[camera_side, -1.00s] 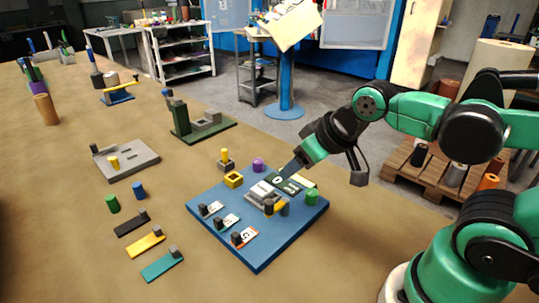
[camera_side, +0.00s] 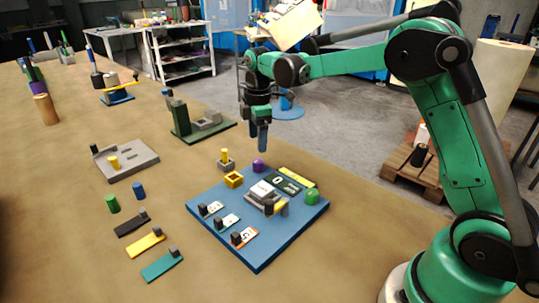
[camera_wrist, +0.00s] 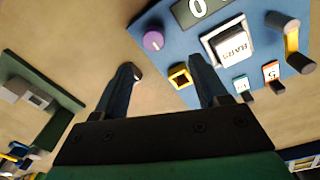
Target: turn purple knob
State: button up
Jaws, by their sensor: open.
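The purple knob (camera_side: 258,165) sits at the far corner of the blue board (camera_side: 258,255). It also shows in the wrist view (camera_wrist: 153,41), round with a pale mark on its top, beyond my fingertips. My gripper (camera_side: 258,138) hangs pointing down above the table, just above and behind the purple knob in the side view. In the wrist view its two blue-grey fingers (camera_wrist: 165,72) are spread apart with nothing between them. The fingers do not touch the knob.
The board also carries a yellow square socket (camera_side: 234,180), a display (camera_side: 286,185), a green knob (camera_side: 312,196) and several small levers. A yellow peg on a grey block (camera_side: 226,162) stands close left of the knob. A dark green fixture (camera_side: 203,128) lies behind.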

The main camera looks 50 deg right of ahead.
aim_at(258, 161)
jog(key=shift+w+d+f+n+g, duration=0.15)
jog(key=shift+w+d+f+n, duration=0.1)
jog(key=shift+f, duration=0.2)
jog(key=shift+w+d+f+n+g, duration=0.15)
jog(key=shift+w+f+n, duration=0.1)
jog(key=shift+f, duration=0.6)
notch_tip(258, 161, down, 5)
jog(key=shift+r, duration=0.1)
grip_shut()
